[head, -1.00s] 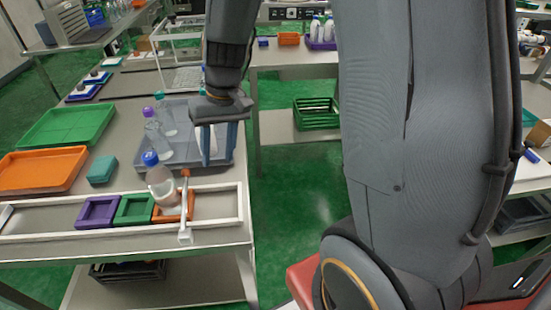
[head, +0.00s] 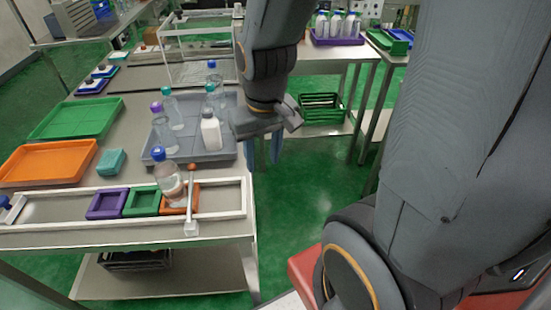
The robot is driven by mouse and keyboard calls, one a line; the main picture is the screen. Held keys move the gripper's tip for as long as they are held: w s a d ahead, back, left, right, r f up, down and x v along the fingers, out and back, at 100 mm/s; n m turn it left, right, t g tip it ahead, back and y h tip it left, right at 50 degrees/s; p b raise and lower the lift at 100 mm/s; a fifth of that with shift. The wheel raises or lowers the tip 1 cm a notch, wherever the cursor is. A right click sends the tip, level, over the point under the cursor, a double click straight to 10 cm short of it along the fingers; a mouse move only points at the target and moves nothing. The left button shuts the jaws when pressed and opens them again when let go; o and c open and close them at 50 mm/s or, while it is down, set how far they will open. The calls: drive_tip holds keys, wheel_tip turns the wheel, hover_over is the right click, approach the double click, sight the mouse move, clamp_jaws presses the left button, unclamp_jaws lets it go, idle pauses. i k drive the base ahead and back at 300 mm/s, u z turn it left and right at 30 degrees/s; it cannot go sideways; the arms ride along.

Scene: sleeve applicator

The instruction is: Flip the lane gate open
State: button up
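The lane gate (head: 191,205) is a pale bar with an orange knob at its far end and a white block at its near end. It lies across the white-railed lane (head: 222,181) at the table's front, just right of an orange square holder (head: 176,208). A clear bottle with a blue cap (head: 169,182) stands in the orange holder, left of the gate. Green (head: 141,202) and purple (head: 106,204) holders sit further left in the lane. My gripper (head: 262,155) points down beyond the table's right edge, right of and behind the gate. Its blue fingers are apart with nothing seen between them.
A grey tray (head: 190,151) with several bottles stands behind the lane. A white bottle (head: 210,131) is near its right side, close to my gripper. Orange (head: 45,163) and green (head: 75,118) trays and a teal block (head: 110,162) lie left. Green floor is open right of the table.

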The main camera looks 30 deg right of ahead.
sight(192, 168)
drive_tip(key=u, duration=0.8)
drive_tip(key=k, duration=0.35)
drive_tip(key=z, duration=0.5)
